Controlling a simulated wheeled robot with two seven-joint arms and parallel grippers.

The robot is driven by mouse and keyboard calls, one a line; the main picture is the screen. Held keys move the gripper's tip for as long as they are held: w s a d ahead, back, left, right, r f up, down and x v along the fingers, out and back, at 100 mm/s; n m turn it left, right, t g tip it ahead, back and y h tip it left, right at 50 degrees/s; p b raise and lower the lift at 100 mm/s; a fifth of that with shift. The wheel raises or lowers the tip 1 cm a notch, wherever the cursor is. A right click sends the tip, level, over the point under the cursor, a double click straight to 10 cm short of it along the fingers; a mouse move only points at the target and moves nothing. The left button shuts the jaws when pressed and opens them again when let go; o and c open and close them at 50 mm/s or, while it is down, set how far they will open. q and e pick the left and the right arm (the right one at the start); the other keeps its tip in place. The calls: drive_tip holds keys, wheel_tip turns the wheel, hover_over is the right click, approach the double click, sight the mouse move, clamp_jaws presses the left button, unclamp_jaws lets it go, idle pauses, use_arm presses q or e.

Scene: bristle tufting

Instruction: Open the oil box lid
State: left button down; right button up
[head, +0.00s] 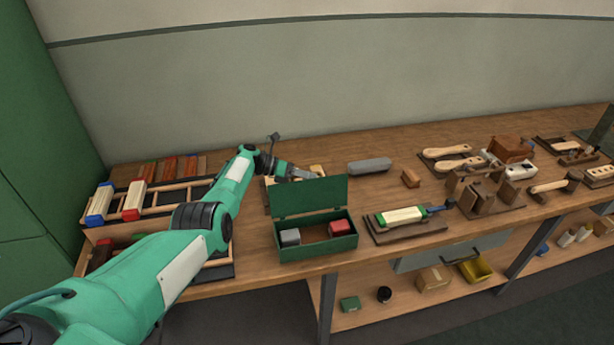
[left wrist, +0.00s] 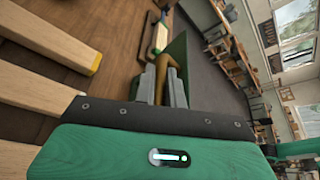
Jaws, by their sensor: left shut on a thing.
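The green oil box (head: 318,246) stands near the table's front edge, with a grey block (head: 290,237) and a red block (head: 339,228) inside. Its lid (head: 308,197) stands up, roughly upright, at the back of the box. My left gripper (head: 301,173) is just behind the lid's top edge. In the left wrist view, its fingers (left wrist: 163,88) are shut on a tan piece (left wrist: 165,66) beside the green lid (left wrist: 179,48). This looks like the lid's tab, but the joint between them is hard to see. My right gripper is not in view.
A grey bar (head: 369,166) and a small wooden block (head: 411,178) lie behind and right of the box. A tray with a green-and-cream tool (head: 402,216) sits close on its right. Racks with blue- and red-ended blocks (head: 133,202) stand left, under my left arm.

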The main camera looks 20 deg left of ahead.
use_arm(q)
drive_tip(key=shift+f, duration=0.1)
drive_tip(key=c, duration=1.7)
unclamp_jaws()
drive_tip(key=shift+c, duration=0.2)
drive_tip(key=v, duration=1.4)
drive_tip(key=shift+b, duration=0.35)
